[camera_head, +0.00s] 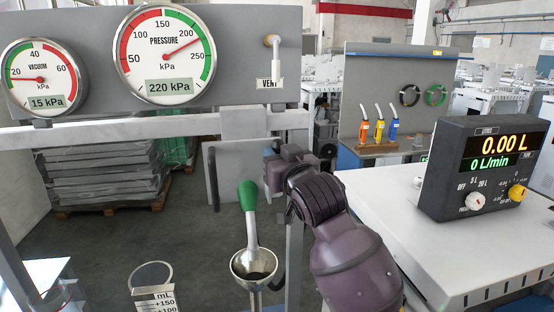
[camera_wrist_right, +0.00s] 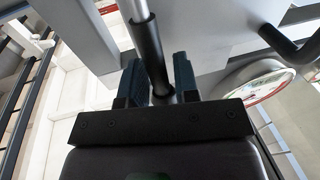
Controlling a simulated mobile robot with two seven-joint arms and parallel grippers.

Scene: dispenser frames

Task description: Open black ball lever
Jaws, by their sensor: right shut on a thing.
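My right gripper (camera_head: 274,172) is beside the upright post of the dispenser frame, below the gauge panel, in the head view. In the right wrist view its two dark fingers (camera_wrist_right: 160,82) are closed around a black-sleeved lever (camera_wrist_right: 148,45) with a bare metal rod beyond the sleeve. I take this as the black ball lever; no ball shape is clear. In the head view the gripper and frame hide most of it. My left gripper is not in view.
A green-handled lever (camera_head: 248,196) stands over a metal funnel (camera_head: 255,268) left of my right arm. The pressure gauge (camera_head: 166,55) reads 220 kPa. A white vent lever (camera_head: 276,58) is on the panel. A meter box (camera_head: 455,170) stands on the white bench (camera_head: 380,190) at right.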

